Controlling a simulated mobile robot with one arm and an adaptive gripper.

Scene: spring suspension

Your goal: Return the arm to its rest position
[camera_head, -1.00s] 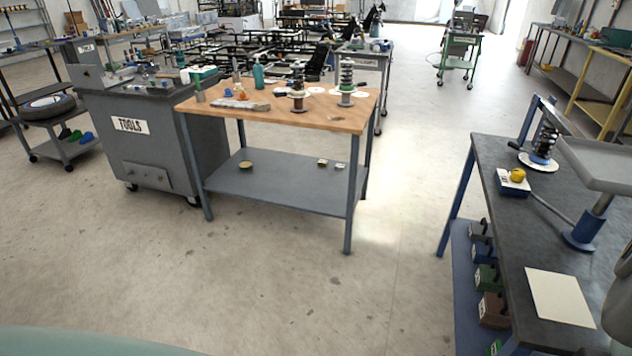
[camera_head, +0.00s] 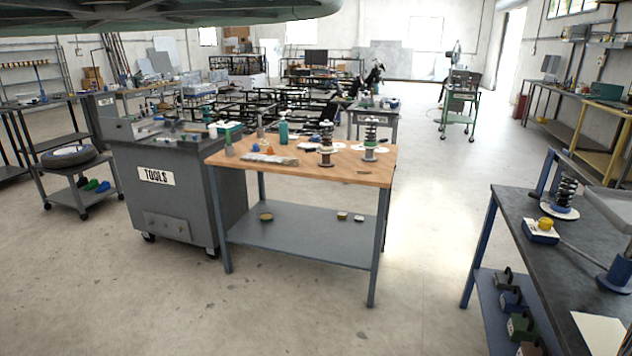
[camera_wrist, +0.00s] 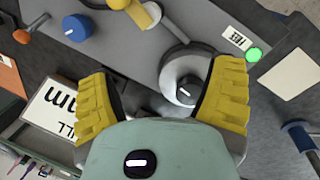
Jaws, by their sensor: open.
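My gripper (camera_wrist: 160,100) shows in the wrist view with its two yellow ribbed fingers spread apart. Nothing is held between them. A grey cylindrical part with a round end (camera_wrist: 187,78) lies in view beyond the fingers, near the right one; I cannot tell how far off it is. In the head view the gripper is not visible. A pale green shape, likely part of my own arm, crosses the top left edge of that view.
A wooden-topped workbench (camera_head: 330,168) with spring assemblies stands in the middle, beside a grey tools cabinet (camera_head: 205,190). A dark bench (camera_head: 560,260) with a spring unit (camera_head: 563,195) is at the right. Floor (camera_head: 420,290) between the benches is clear.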

